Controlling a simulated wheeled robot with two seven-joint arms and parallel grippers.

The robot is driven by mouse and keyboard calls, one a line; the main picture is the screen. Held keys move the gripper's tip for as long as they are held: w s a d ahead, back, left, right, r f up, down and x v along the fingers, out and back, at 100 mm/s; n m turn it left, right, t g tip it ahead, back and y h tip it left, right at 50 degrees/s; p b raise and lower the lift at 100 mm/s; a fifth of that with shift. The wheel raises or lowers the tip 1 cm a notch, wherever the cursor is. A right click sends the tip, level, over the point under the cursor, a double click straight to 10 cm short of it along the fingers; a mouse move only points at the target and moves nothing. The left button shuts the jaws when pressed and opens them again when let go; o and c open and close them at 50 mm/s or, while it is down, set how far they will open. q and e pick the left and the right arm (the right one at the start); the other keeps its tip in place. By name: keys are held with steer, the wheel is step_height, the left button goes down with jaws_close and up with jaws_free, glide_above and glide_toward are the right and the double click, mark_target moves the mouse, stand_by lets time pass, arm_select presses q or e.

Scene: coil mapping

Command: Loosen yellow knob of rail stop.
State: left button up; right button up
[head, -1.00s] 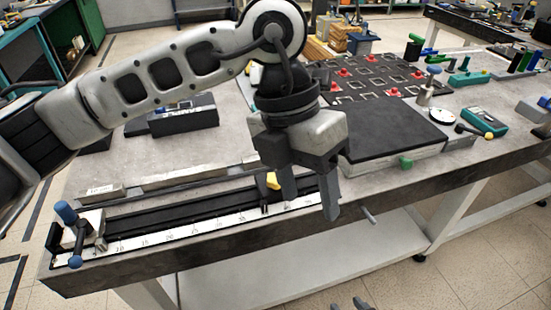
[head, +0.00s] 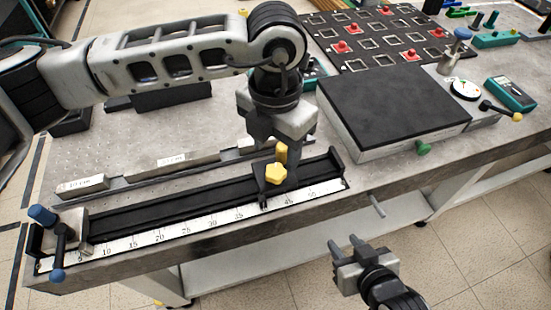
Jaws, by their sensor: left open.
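The yellow knob (head: 276,174) sits on the black rail stop (head: 262,189), which stands on the dark rail (head: 180,212) near its right part. A smaller yellow piece shows just above the knob. My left gripper (head: 286,156) is open and points down right behind the knob. Its fingers are partly hidden by the knob and stop, and I cannot tell whether they touch it. My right gripper (head: 345,247) is open and empty, in front of the table edge and away from the rail.
A white scale (head: 160,237) runs along the rail's front. A blue-handled clamp (head: 58,240) stands at its left end. Metal bars (head: 84,187) lie behind the rail.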

mark_target(276, 170)
arm_select(q)
steer(key=shift+f, duration=2.75)
steer(key=c, duration=1)
